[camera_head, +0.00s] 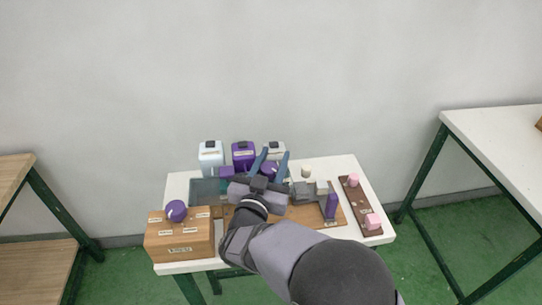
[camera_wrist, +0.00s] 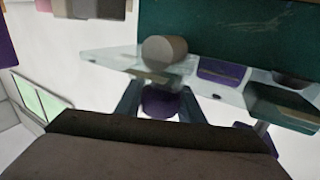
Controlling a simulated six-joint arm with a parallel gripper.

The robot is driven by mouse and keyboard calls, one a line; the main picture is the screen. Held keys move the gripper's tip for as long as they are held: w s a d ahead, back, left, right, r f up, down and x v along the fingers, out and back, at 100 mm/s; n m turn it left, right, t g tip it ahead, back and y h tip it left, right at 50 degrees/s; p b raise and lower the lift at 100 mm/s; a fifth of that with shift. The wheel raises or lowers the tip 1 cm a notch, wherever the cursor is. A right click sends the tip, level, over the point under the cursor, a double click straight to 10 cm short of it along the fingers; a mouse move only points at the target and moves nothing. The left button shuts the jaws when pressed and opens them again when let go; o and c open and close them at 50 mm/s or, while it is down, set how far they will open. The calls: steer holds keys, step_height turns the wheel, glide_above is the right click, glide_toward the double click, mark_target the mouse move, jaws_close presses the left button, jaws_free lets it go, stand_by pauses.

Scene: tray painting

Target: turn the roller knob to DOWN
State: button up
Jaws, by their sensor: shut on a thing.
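My gripper (camera_head: 270,160) is over the back of the white table, its two dark blue fingers pointing toward the wall. In the wrist view my gripper (camera_wrist: 158,100) is shut on a purple round piece (camera_wrist: 160,101). The same purple piece (camera_head: 269,168) shows partly between the fingers in the head view. I cannot tell whether it is the roller knob. A purple ball-shaped knob (camera_head: 176,211) sits on a wooden box (camera_head: 180,240) with several small labels at the front left, apart from my gripper. The labels are too small to read.
Light blue (camera_head: 210,158), purple (camera_head: 243,155) and grey (camera_head: 275,150) containers stand at the back. A purple upright block (camera_head: 331,206) and a brown board (camera_head: 360,211) with pink pieces are at the right. My arm hides the table's front middle.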

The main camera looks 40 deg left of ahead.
mark_target(269, 172)
steer(key=shift+r, duration=0.1)
steer(key=o, duration=1.1)
steer(key=shift+c, duration=0.2)
steer(key=shift+s, duration=0.1)
steer(key=shift+b+v, duration=0.65)
steer(key=shift+v, duration=2.9)
